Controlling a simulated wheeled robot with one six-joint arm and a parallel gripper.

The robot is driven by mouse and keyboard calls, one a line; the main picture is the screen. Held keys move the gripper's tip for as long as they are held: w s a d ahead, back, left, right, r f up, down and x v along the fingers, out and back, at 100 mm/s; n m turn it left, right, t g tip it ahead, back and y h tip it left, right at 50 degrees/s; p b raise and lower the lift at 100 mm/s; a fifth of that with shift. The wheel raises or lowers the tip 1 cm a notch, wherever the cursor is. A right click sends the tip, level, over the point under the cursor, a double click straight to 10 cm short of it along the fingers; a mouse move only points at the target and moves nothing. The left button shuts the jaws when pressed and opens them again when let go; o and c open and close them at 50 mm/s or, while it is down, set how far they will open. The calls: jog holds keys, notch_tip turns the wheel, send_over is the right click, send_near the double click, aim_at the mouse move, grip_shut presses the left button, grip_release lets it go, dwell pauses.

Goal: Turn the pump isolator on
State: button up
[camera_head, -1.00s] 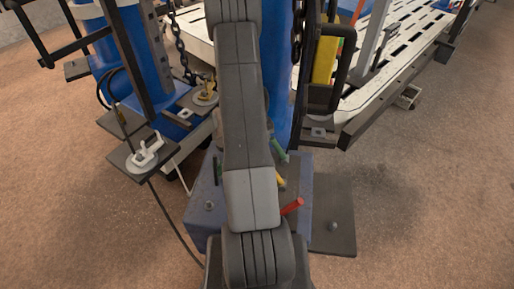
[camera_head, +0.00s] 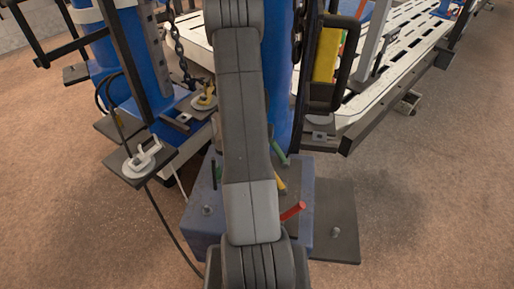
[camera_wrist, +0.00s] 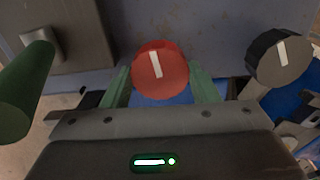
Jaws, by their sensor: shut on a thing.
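In the wrist view a round red knob (camera_wrist: 160,72) with a white pointer mark sits on a blue-grey panel. Its mark is nearly upright, with the top leaning slightly left. My gripper (camera_wrist: 160,90) has one green fingertip on each side of the knob and is shut on it. A dark grey knob (camera_wrist: 280,59) with a white mark is to the right, apart from my gripper. No label is readable, so I cannot tell from lettering which knob is the pump isolator. In the head view my arm hides the gripper and the knobs.
A green cylindrical handle (camera_wrist: 27,92) stands close left of my gripper in the wrist view. In the head view, a blue box (camera_head: 203,222) with a red lever (camera_head: 292,211) is below my arm. A white slotted bench (camera_head: 400,75) is at right.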

dwell(0.4)
jog(key=o, duration=1)
notch_tip(320, 180, up, 14)
jog(key=shift+p, duration=0.45)
jog(key=shift+f, duration=0.1)
notch_tip(320, 180, down, 14)
jog(key=shift+r+b, duration=0.1)
jog(key=shift+b, duration=0.35)
